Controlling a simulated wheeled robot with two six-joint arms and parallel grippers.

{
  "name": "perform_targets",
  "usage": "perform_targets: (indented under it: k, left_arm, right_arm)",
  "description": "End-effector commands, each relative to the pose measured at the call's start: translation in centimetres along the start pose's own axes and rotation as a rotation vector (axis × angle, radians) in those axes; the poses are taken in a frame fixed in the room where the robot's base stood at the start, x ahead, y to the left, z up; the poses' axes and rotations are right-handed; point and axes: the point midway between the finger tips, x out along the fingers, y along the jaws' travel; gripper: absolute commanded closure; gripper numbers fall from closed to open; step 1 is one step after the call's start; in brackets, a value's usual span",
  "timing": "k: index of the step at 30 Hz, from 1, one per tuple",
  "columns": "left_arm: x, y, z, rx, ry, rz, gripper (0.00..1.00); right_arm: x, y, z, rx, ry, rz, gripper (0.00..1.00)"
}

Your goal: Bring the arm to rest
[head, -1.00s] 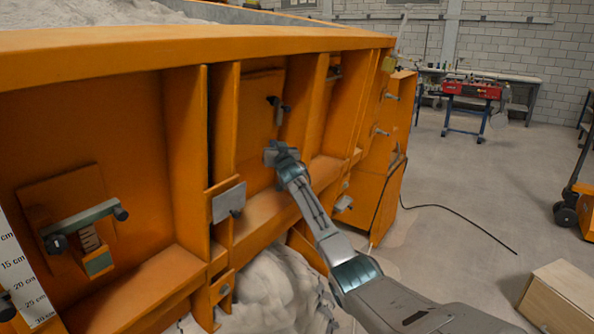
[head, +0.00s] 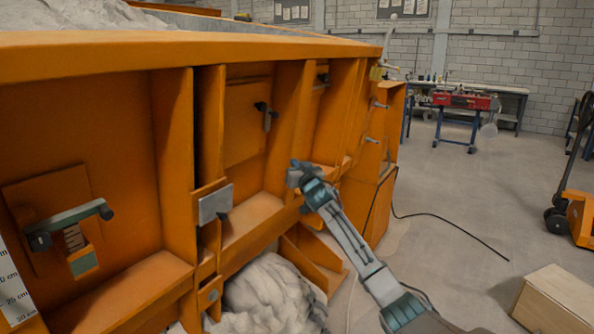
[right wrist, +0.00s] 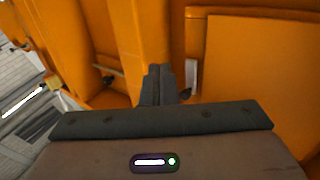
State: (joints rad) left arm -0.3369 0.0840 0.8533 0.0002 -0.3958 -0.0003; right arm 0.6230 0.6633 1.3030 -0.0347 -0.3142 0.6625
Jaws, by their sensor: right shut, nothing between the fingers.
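My right gripper (head: 298,172) is shut and empty in the head view. It is in front of the orange ribbed side wall of the sandbed (head: 130,130), to the right of and below a panel with a dark latch handle (head: 266,112). My right arm reaches in from the lower right. In the right wrist view the closed fingers (right wrist: 158,85) show dark against an orange upright, with no object between them. I cannot tell whether the fingertips touch the wall. My left gripper is not in view.
Another handle (head: 72,222) is on the wall at left. A wooden box (head: 560,300) stands at the lower right. A cable (head: 450,220) crosses the open floor.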

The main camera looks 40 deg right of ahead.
Motion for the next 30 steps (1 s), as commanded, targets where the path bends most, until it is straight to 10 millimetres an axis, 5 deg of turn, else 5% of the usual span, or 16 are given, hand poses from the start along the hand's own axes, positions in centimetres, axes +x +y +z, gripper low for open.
perform_targets:
  k: [10,14,17,23,30]
  left_arm:
    - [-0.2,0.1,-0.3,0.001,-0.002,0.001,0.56]
    - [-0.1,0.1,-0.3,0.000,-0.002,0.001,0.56]
    - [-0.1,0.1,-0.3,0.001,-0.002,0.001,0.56]
    - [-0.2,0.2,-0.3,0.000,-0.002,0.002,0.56]
    - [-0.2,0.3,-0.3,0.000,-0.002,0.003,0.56]
  right_arm:
    - [-0.4,0.2,0.1,0.001,-0.002,0.000,1.00]
    - [-0.8,0.1,2.6,-0.008,-0.037,0.002,1.00]
    - [-1.8,-0.1,7.8,-0.029,-0.110,0.005,1.00]
    - [-6.8,-0.3,22.1,-0.097,-0.321,0.009,1.00]
    - [-16.5,-0.3,37.9,-0.178,-0.577,0.000,1.00]
